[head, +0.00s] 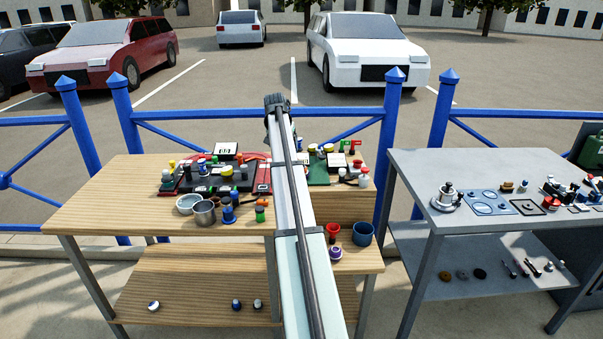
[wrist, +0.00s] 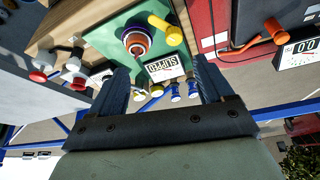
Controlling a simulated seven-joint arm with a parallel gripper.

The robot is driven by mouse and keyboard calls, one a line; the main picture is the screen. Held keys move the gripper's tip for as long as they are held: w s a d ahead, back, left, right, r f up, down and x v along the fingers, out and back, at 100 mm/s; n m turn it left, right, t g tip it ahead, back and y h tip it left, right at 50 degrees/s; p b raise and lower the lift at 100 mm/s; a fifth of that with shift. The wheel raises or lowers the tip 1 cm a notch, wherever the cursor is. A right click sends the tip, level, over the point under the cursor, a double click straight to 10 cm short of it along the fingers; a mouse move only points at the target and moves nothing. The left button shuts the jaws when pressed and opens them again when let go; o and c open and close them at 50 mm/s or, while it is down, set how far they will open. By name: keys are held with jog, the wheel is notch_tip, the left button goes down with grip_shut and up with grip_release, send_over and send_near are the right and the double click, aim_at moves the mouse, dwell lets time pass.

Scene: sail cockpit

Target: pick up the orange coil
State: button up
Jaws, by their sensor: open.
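An orange ring-shaped piece (wrist: 136,31), which looks like the orange coil, stands on a green board (wrist: 104,47) in the wrist view. It has a pale and dark centre. My gripper (wrist: 160,66) is open and empty, its two dark fingers apart on either side of a white card (wrist: 168,67) with dark lettering. The orange piece lies beyond the fingertips, toward the left finger, with no contact visible. In the head view my arm crosses the table and hides part of the green board (head: 318,172). I cannot make out the orange piece or my gripper there.
A yellow knob (wrist: 173,35) stands close beside the orange piece. Red and white knobs (wrist: 41,74) sit to the left. An orange plug (wrist: 275,31) and red board lie right. The wooden table (head: 115,200) holds metal cups (head: 204,212); a grey table (head: 415,170) stands right.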

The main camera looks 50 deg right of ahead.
jog(key=s+d+r, duration=0.1)
jog(key=s+d, duration=0.2)
jog(key=d, duration=0.1)
jog(key=shift+m, duration=0.3)
jog(key=x, duration=1.3)
jog(key=shift+s, duration=0.15)
jog(key=c, duration=1.3)
